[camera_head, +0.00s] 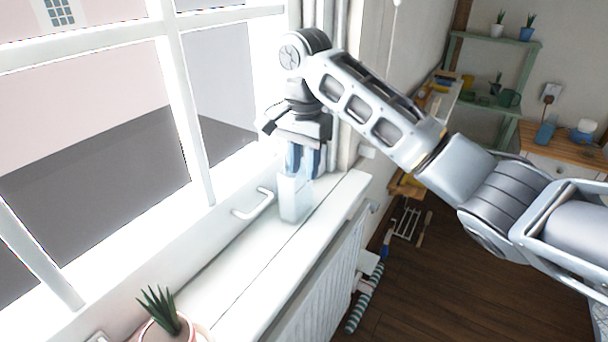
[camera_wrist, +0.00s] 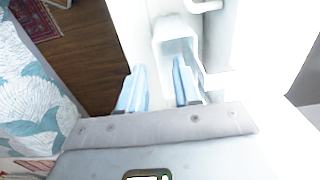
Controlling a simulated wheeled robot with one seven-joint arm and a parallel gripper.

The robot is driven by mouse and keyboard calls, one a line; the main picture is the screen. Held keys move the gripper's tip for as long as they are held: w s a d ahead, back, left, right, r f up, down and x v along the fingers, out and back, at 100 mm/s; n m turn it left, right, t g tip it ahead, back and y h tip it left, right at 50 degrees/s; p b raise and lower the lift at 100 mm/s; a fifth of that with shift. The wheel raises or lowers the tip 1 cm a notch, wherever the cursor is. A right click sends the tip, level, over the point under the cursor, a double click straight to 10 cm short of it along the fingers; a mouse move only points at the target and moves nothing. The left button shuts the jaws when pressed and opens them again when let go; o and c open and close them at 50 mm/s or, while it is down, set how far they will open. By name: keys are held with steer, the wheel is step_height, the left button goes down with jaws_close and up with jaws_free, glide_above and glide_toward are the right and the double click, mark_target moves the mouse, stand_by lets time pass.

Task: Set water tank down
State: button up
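The water tank (camera_head: 294,198) is a pale, translucent upright box on the white windowsill (camera_head: 240,262), near the window's right end. My gripper (camera_head: 304,160) points down at its top, with blue fingers at the tank's upper part. In the wrist view the tank (camera_wrist: 176,30) shows as a white-rimmed open box. My two fingers (camera_wrist: 160,88) stand apart with a clear gap. The right finger overlaps the tank's opening and the left one is outside its left edge. The lower tips and any contact with the tank wall are hard to make out in the glare.
A white window handle (camera_head: 254,204) sticks out just left of the tank. A potted plant (camera_head: 160,312) stands at the near end of the sill. A radiator (camera_head: 318,290) is below the sill. The sill between plant and tank is clear.

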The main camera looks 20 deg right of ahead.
step_height(320, 180, up, 9)
steer(key=p, duration=0.1)
stand_by(0.6)
